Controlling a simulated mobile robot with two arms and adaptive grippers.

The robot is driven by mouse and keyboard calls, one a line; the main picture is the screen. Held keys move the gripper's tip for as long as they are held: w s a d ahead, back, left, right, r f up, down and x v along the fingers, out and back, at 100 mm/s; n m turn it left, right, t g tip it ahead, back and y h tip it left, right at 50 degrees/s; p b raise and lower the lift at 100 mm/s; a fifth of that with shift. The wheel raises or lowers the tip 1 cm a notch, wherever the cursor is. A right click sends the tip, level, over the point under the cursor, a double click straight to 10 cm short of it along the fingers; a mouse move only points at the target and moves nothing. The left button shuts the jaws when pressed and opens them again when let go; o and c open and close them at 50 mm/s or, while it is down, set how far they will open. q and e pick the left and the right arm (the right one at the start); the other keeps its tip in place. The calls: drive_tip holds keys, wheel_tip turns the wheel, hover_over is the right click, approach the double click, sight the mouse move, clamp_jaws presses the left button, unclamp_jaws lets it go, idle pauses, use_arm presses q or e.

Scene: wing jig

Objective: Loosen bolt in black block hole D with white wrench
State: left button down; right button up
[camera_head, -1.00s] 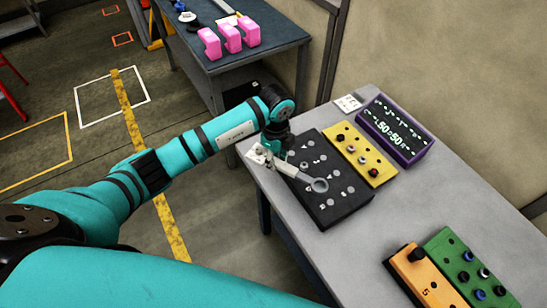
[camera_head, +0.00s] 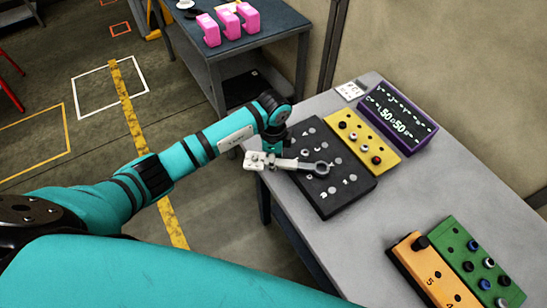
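The black block (camera_head: 345,199) lies on the grey table, with several bolt heads and small letter labels on its top. The labels are too small to tell which hole is D. My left gripper (camera_head: 270,161) is shut on the pale grey-white wrench (camera_head: 298,164) at the block's left edge. The wrench reaches right over the block, and its ring end (camera_head: 321,168) is above the block's middle. I cannot tell whether the ring is around a bolt or only above it. My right gripper is not in view.
A yellow block (camera_head: 370,131) with bolts and a purple-framed display (camera_head: 398,120) stand behind the black block. An orange block (camera_head: 424,278) and a green block (camera_head: 484,267) are at the front right. The table between is clear. Pink parts (camera_head: 229,22) stand on another table.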

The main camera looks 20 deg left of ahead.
use_arm(q)
drive_tip(key=shift+r, duration=0.1)
drive_tip(key=shift+s+a, duration=0.1)
drive_tip(key=shift+a, duration=0.25)
idle(0.3)
idle(0.3)
drive_tip(key=shift+f+b, duration=0.3)
drive_tip(key=shift+f, duration=0.55)
drive_tip(key=shift+s, duration=0.1)
